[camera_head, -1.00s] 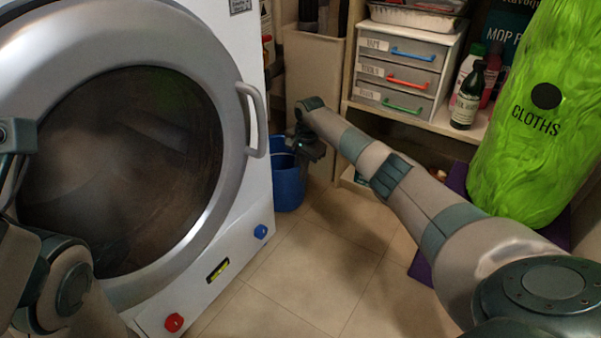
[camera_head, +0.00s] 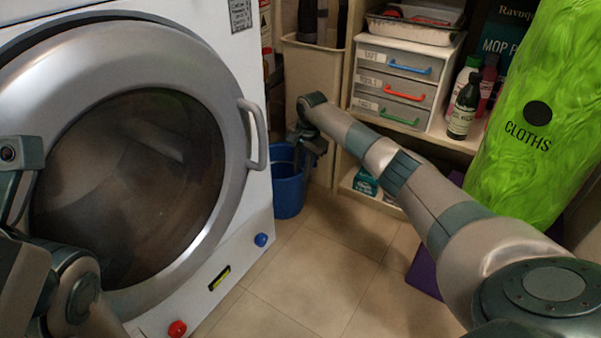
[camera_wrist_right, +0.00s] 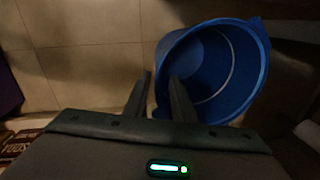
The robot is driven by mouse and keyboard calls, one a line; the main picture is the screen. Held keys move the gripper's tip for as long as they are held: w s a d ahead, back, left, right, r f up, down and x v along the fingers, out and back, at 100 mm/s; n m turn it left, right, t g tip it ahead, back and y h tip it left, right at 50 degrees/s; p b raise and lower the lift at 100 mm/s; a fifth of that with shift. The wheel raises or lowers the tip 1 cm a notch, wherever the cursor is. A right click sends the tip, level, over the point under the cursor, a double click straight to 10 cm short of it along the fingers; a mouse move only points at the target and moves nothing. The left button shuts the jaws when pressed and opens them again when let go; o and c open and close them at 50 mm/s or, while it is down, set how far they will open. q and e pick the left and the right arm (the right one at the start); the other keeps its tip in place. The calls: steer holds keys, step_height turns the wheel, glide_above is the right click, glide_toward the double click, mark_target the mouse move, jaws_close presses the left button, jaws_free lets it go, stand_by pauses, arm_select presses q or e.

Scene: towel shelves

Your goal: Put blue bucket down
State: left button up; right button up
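The blue bucket (camera_head: 288,190) stands upright on the floor beside the washing machine's right front corner. My right gripper (camera_head: 304,152) is at the bucket's rim, on its right side. In the right wrist view, the bucket (camera_wrist_right: 242,65) is seen from above and looks empty. There my right gripper (camera_wrist_right: 161,78) has its two fingers apart, one outside the bucket and one inside, with the wall between them and a small gap showing. My left arm shows at the left edge; its gripper's fingers are out of view.
The washing machine (camera_head: 225,215) with its round door and handle stands close on the left. A shelf unit (camera_head: 347,100) holds a drawer box (camera_head: 400,75) and bottles. A green cloths bag (camera_head: 525,150) stands at the right. Tiled floor (camera_head: 320,270) in front is clear.

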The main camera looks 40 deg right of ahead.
step_height(320, 180, up, 7)
steer(key=s+p, duration=0.1)
steer(key=p, duration=0.2)
steer(key=shift+d, duration=0.1)
stand_by(1.4)
